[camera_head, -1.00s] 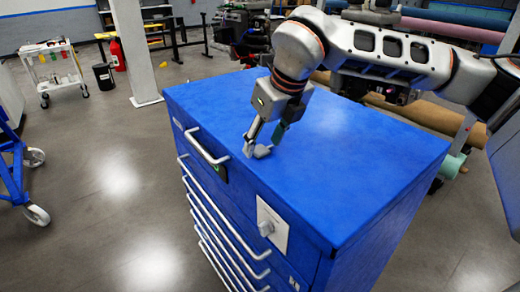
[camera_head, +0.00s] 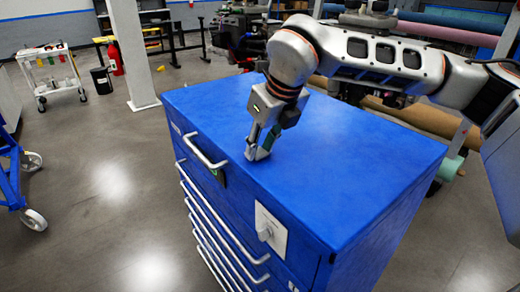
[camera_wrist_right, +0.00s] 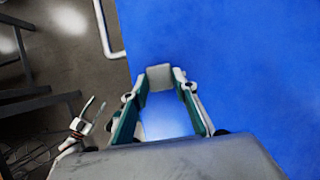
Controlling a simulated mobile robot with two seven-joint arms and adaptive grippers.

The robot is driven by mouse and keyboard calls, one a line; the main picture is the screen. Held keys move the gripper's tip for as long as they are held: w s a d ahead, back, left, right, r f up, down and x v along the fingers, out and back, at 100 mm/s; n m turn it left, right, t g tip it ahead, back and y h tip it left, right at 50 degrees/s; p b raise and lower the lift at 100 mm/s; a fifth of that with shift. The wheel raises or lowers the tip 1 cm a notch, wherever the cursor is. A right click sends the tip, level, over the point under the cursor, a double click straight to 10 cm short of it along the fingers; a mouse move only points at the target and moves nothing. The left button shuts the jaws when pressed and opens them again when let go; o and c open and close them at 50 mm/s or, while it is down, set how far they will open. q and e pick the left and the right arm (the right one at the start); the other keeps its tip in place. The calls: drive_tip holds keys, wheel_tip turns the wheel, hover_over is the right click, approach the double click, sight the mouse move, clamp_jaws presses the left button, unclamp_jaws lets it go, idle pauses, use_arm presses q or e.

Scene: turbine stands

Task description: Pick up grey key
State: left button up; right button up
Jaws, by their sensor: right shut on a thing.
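My right gripper (camera_head: 256,151) points down at the top of the blue cabinet, near its front edge. In the right wrist view its fingers (camera_wrist_right: 160,82) are closed on a small grey block-like piece, the grey key (camera_wrist_right: 160,76). In the head view the key is mostly hidden by the fingers, and it is at or very near the blue top. My left gripper (camera_wrist_right: 92,116) is not in the head view; a pale two-pronged gripper low at the left of the right wrist view looks like it, prongs apart and empty.
The blue cabinet (camera_head: 330,180) has a clear top. A white cart (camera_head: 52,72), a pillar (camera_head: 133,55) and a blue wheeled frame (camera_head: 12,170) stand at the left. Rolls lie behind the cabinet.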

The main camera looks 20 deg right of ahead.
sight(261, 154)
wheel_tip(261, 154, up, 20)
drive_tip(key=shift+f, duration=0.2)
drive_tip(key=shift+o, duration=1.3)
clamp_jaws()
drive_tip(key=shift+s+f, duration=0.1)
drive_tip(key=shift+s, duration=0.05)
